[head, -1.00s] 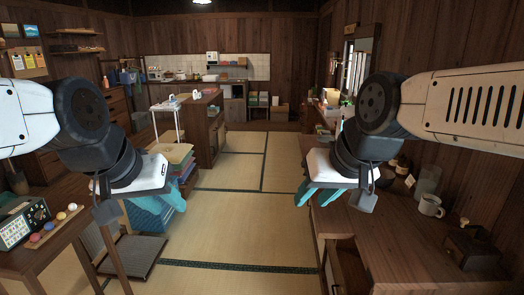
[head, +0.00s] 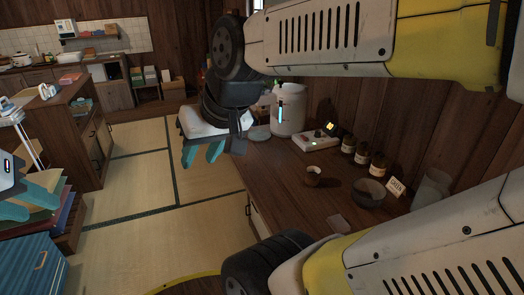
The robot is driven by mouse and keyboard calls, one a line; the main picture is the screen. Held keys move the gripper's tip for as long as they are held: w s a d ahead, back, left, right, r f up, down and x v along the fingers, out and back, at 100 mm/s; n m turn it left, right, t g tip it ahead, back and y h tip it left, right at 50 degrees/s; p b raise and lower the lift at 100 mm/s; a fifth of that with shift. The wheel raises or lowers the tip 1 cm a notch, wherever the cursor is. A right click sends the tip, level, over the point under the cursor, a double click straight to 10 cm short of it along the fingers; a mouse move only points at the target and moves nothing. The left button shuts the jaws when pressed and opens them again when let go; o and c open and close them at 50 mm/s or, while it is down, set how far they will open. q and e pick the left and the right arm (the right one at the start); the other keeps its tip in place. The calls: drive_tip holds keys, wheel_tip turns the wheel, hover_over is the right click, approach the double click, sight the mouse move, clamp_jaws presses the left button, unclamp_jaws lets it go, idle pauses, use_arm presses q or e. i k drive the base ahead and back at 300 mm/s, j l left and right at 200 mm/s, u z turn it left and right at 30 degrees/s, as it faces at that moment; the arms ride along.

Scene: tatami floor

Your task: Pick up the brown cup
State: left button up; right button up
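A small brown cup (head: 313,176) stands upright on the wooden counter (head: 285,190) along the right wall. My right gripper (head: 202,156) is left of the cup, apart from it, over the counter's left edge. Its teal fingers point down, spread and empty. My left gripper (head: 28,200) is at the left picture edge, partly cut off, with its teal fingers apart and empty. It is far from the cup.
Right of the cup are a dark bowl (head: 369,196), several dark jars (head: 362,154) and a small sign (head: 396,187). Behind it are a device with a lit screen (head: 316,138) and a large pale canister (head: 288,112). Tatami (head: 150,190) is clear left of the counter.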

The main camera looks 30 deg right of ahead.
sight(313, 172)
drive_tip(key=i, duration=2.05)
drive_tip(key=i+z, duration=0.2)
drive_tip(key=z, duration=0.3)
drive_tip(key=i+j+z, duration=0.1)
drive_tip(key=z, duration=0.4)
drive_tip(key=i+j+z, duration=0.2)
drive_tip(key=z, duration=3.25)
drive_tip(key=j, duration=0.1)
